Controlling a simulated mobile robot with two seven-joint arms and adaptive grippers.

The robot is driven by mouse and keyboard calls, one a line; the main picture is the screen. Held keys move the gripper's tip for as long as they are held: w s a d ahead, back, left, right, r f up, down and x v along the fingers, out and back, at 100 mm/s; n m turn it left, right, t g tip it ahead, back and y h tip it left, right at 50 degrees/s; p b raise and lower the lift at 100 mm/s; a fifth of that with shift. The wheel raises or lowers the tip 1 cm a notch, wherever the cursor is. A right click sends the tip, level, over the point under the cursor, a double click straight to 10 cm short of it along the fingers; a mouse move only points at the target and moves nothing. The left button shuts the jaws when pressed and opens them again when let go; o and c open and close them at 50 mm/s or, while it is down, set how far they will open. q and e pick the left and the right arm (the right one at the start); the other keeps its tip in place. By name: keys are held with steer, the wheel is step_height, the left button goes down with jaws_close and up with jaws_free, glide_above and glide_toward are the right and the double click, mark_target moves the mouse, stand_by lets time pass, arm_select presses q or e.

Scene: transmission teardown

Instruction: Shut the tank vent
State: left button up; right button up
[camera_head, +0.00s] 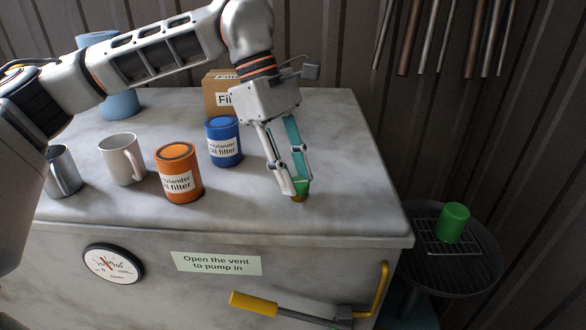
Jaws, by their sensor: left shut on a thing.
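The tank is a grey, stone-like block with a flat top (345,150). Near its front right corner stands a small fitting, green above and brass-coloured below, which I take to be the vent (299,197). My left gripper (294,188) reaches down from above with its fingertips closed on the vent's green part. The fingers hide much of it, so I cannot tell its setting. A label (217,263) on the tank's front reads "Open the vent to pump in". My right gripper is not in view.
An orange filter can (179,175), a blue filter can (223,143), a white mug (121,160) and a grey mug (63,172) stand left of the gripper. A yellow-handled lever (254,303) and a gauge (113,264) are on the front. A green cylinder (453,222) stands on the round grill.

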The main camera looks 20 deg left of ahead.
arm_select(q)
steer(key=shift+w+m+g, duration=0.15)
steer(key=shift+m+g, duration=0.25)
steer(key=shift+m, duration=0.7)
steer(key=shift+y, duration=0.3)
steer(key=o, duration=1.1)
steer(key=shift+r, duration=0.1)
steer(key=v, duration=1.2)
